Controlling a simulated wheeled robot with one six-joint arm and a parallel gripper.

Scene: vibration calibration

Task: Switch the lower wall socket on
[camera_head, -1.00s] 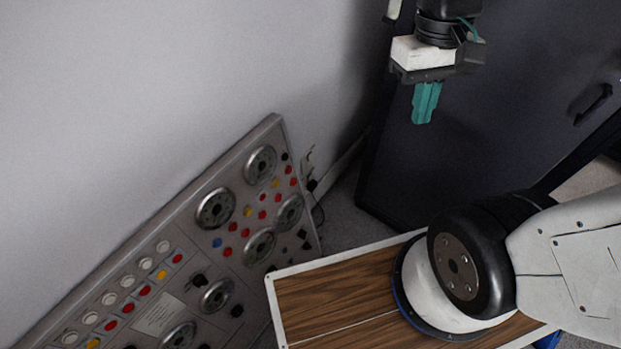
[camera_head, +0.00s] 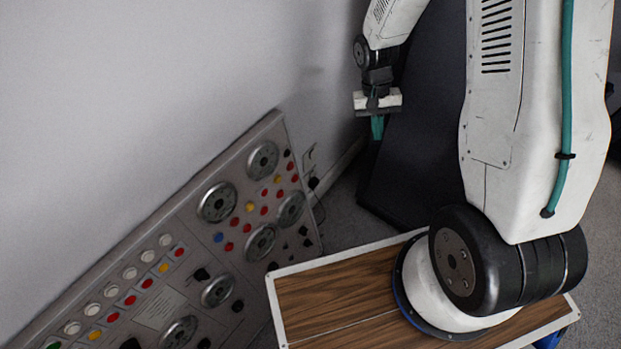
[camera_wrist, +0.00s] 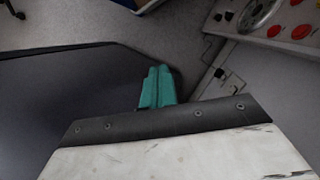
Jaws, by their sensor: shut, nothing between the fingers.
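The wall sockets (camera_head: 310,157) are small pale plates low on the wall, just right of the control panel's edge. A black plug (camera_head: 313,183) with a cable sits at the lower one and hides much of it. The switch positions are too small to tell. My gripper (camera_head: 377,130) is shut and empty, its teal fingers pointing down, to the right of the sockets and a little higher in the picture. In the wrist view the shut fingers (camera_wrist: 158,72) show at the middle; a small socket-like plate (camera_wrist: 221,73) shows to their right, apart from them.
The control panel (camera_head: 147,240) with dials and coloured buttons leans along the wall at left. A dark cabinet (camera_head: 415,150) stands close behind and right of my gripper. A skirting strip (camera_head: 346,160) runs between them. Some grey floor (camera_head: 345,203) is clear.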

